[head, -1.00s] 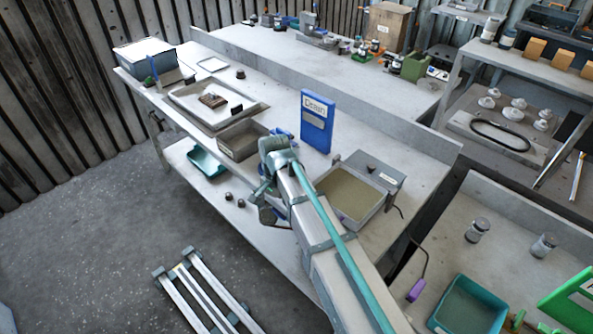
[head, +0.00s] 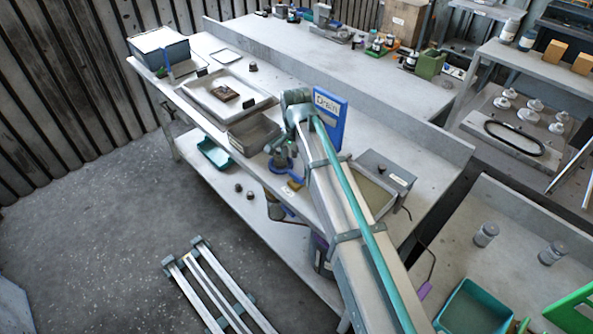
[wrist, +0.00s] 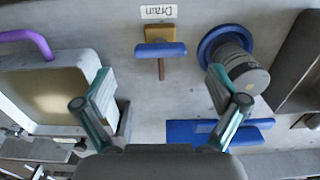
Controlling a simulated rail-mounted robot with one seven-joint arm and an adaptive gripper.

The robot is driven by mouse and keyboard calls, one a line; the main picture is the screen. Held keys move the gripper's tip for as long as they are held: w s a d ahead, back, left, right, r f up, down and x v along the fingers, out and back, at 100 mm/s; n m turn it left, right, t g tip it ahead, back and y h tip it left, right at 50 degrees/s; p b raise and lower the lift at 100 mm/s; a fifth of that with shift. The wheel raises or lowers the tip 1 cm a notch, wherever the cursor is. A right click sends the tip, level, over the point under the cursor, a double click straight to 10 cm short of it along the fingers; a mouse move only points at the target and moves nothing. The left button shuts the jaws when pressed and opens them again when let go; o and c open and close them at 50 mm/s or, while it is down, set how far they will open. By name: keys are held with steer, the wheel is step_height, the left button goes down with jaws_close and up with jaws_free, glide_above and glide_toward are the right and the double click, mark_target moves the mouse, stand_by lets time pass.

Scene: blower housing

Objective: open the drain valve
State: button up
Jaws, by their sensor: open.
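The drain valve shows in the wrist view as a blue bar handle (wrist: 160,49) on a yellow-brown block (wrist: 158,33), with a thin brown stem pointing down the picture. A white label reading "Drain" (wrist: 158,12) lies just above it. My gripper (wrist: 162,92) is open and empty, its two teal-padded fingers spread wide. In the picture the valve sits above and between the fingertips, not between the pads.
A grey cylinder on a blue flange (wrist: 243,66) stands close to the right finger. A tray with tan contents (wrist: 50,92) lies at the left finger, with a purple handle (wrist: 28,42) beyond. A blue upright "Drain" board (head: 334,108) stands behind my wrist. A grey bin (head: 254,134) is left.

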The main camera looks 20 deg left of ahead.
mark_target(296, 174)
steer(key=shift+f+p, duration=0.55)
steer(key=shift+f, duration=1.85)
steer(key=c, duration=1.1)
steer(key=shift+c, duration=0.2)
